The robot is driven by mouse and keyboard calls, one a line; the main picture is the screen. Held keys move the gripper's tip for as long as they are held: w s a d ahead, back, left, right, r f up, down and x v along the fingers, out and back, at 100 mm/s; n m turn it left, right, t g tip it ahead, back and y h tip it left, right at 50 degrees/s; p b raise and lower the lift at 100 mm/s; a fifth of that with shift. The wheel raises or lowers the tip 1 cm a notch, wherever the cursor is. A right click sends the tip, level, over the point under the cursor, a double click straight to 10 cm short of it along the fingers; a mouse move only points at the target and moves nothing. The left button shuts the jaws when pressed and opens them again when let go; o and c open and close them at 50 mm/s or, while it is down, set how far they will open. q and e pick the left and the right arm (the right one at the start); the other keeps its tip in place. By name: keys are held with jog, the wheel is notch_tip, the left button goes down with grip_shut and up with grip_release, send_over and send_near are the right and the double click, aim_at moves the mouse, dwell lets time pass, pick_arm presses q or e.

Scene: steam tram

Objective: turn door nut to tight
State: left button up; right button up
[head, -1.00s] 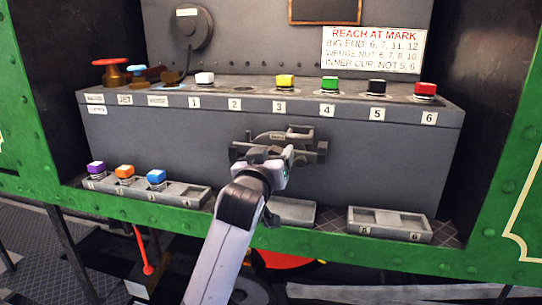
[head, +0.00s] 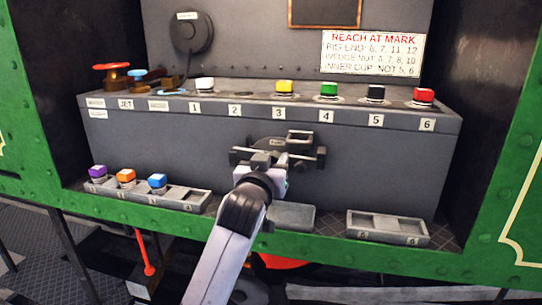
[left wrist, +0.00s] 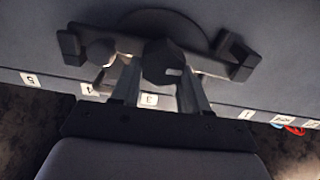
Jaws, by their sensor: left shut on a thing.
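The door nut (left wrist: 163,65) is a dark hexagonal block at the middle of the door's crossbar in the left wrist view. The round grey door (head: 278,139) with its crossbar (head: 304,159) is on the front of the grey box. My left gripper (head: 263,162) reaches it from below and hides most of the nut in the head view. In the left wrist view, the two fingers of my left gripper (left wrist: 161,80) stand on either side of the nut, shut on it. My right gripper is not in view.
Numbered coloured caps, such as the green one (head: 328,89), line the box top. A tray (head: 182,197) with purple, orange and blue caps is at lower left. An empty two-slot tray (head: 388,228) is at lower right. A sign (head: 372,53) hangs above.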

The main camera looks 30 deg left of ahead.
pick_arm(q)
jog(key=m+p, duration=0.2)
jog(key=shift+d+r+m+p, duration=0.15)
jog(key=shift+r+m+p, duration=0.05)
jog(key=shift+m+p, duration=0.95)
jog(key=shift+m, duration=0.05)
jog(key=m+p, duration=0.2)
jog(key=m, duration=0.1)
jog(key=m+p, duration=0.1)
jog(key=shift+w+d+f+m, duration=0.1)
jog(key=shift+d+f+m, duration=0.15)
jog(key=shift+m, duration=0.05)
jog(key=shift+d+f+m+p, duration=0.15)
jog(key=shift+m+p, duration=0.45)
jog(key=shift+m, duration=0.95)
jog(key=shift+f+m+p, duration=0.2)
jog(key=shift+m+p, duration=0.4)
jog(key=shift+m, duration=0.9)
jog(key=shift+d+f+m+p, duration=0.15)
jog(key=shift+m+p, duration=0.45)
jog(key=shift+m, duration=0.95)
jog(key=shift+a+f, duration=0.1)
